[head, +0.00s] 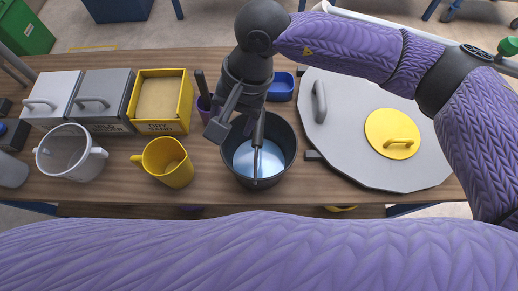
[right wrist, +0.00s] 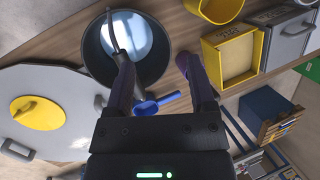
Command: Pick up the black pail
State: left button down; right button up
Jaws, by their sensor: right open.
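The right wrist view also shows the pail (right wrist: 161,70). My right gripper (head: 240,130) is open and empty over the pail's far left side. In the right wrist view, one finger of the gripper (right wrist: 163,75) overlaps the pail's rim and the other is to the right of the pail. I cannot tell whether either finger touches it. My left gripper is not in view.
A yellow pitcher (head: 168,163), white pot (head: 70,152) and yellow bin (head: 160,101) stand left. A large grey lid (head: 345,140) lies right.

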aim_at(259, 125)
jog(key=w+d+h, duration=0.1)
jog(key=w+d+t+h, duration=0.1)
jog(key=d, duration=0.1)
jog(key=w+d+n+h, duration=0.1)
jog(key=d, duration=0.1)
jog(key=shift+w+t, duration=0.25)
jog(key=shift+t, duration=0.15)
jog(key=f, duration=0.9)
jog(key=shift+w+a, duration=0.3)
jog(key=shift+a, duration=0.05)
jog(key=shift+f, duration=0.3)
jog(key=shift+f, duration=0.15)
jog(key=shift+f+b, duration=0.1)
jog(key=shift+b, duration=0.25)
grip_shut()
dwell(0.3)
